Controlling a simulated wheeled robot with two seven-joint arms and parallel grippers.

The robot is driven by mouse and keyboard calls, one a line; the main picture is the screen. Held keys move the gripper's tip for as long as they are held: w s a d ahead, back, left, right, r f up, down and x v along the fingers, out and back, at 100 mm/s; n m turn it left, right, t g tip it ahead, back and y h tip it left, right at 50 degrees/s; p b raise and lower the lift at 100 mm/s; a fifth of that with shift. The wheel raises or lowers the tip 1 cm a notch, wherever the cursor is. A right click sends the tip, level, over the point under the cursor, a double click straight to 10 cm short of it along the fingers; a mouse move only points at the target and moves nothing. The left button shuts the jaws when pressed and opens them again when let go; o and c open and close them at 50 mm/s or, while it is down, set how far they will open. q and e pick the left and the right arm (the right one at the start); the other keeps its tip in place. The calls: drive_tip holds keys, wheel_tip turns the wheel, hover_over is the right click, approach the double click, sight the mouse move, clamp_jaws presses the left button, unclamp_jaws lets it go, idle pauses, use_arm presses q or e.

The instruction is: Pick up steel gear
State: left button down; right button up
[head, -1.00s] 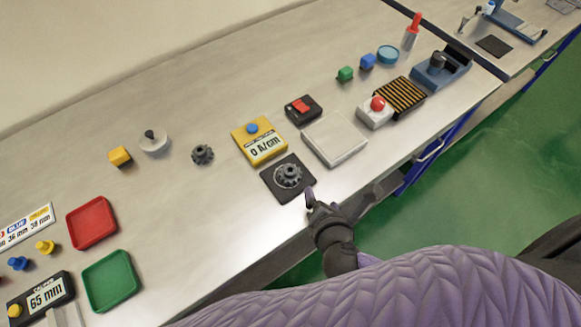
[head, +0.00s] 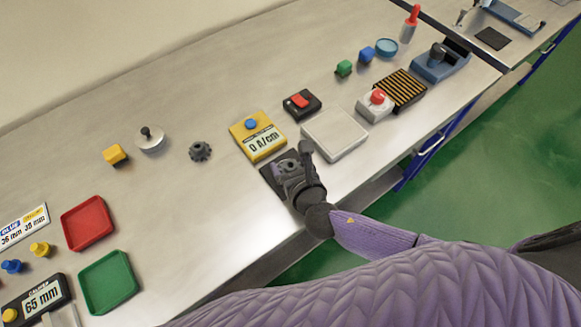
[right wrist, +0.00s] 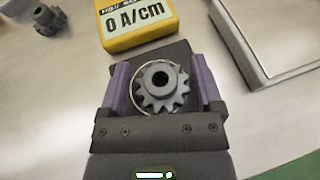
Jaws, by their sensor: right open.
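A steel gear (right wrist: 160,86) sits on a black square pad (right wrist: 178,54) in front of the yellow "0 A/cm" meter, with a thin ring around it. In the head view my right gripper (head: 294,160) covers most of this gear and pad. In the right wrist view the right gripper (right wrist: 162,90) is open, with its purple fingers on either side of the gear, apart from it. A second dark gear (head: 200,151) lies on the bare table left of the meter; it also shows in the right wrist view (right wrist: 47,20). My left gripper is not in view.
The yellow meter (head: 258,136) stands just behind the pad. A white flat plate (head: 335,133) lies to the right, near a red-button box (head: 375,104). Red (head: 87,222) and green (head: 108,281) trays lie at left.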

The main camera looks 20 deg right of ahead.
drive_tip(key=shift+f, duration=0.1)
clamp_jaws()
drive_tip(key=shift+s, duration=0.1)
